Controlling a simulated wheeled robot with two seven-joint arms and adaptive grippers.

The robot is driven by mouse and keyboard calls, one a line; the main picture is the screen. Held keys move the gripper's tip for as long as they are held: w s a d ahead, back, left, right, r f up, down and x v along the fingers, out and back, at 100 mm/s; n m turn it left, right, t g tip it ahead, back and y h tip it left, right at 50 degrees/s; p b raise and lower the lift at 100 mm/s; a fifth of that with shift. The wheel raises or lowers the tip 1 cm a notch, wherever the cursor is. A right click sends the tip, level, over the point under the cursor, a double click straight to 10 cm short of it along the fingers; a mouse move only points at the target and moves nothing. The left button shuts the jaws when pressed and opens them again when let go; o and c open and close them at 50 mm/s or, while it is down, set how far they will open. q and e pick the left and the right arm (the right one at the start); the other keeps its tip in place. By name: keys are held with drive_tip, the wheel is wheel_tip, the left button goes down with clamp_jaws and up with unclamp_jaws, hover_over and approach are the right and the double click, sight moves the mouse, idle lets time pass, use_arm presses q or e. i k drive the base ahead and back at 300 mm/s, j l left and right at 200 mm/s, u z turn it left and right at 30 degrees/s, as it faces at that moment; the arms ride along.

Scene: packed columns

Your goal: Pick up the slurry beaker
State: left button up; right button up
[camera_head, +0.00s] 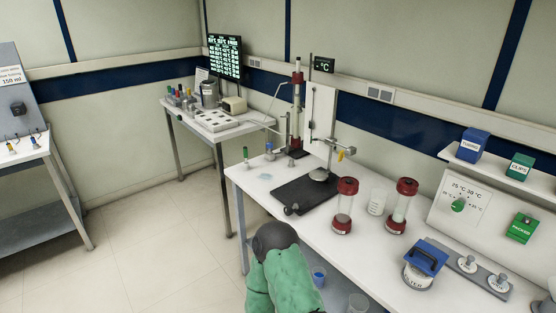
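A clear beaker with whitish contents (377,202) stands upright on the white bench between two red-capped clear columns. It looks most like the slurry beaker, but I can read no label on it. Another clear beaker (357,303) is partly in view low at the bottom edge, below the bench top. A small blue cup (319,276) is near it. A green and dark grey part of my own arm shows at the bottom centre, in front of the bench edge. Neither of my grippers can be made out.
Red-capped columns, one left (343,206) and one right (401,206), flank the beaker closely.

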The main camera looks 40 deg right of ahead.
sight(377, 202)
drive_tip(key=i+z, duration=0.2)
drive_tip(key=i, duration=0.45)
drive_tip(key=i+z, duration=0.2)
drive_tip(key=i, duration=0.45)
drive_tip(key=i+j+z, duration=0.2)
drive_tip(key=i, duration=0.45)
drive_tip(key=i+z, duration=0.2)
drive_tip(key=z, duration=0.2)
drive_tip(key=i+z, duration=0.25)
drive_tip(key=z, duration=0.15)
drive_tip(key=i+j+z, duration=0.2)
drive_tip(key=z, duration=0.2)
drive_tip(key=i+j+z, duration=0.15)
drive_tip(key=z, duration=0.25)
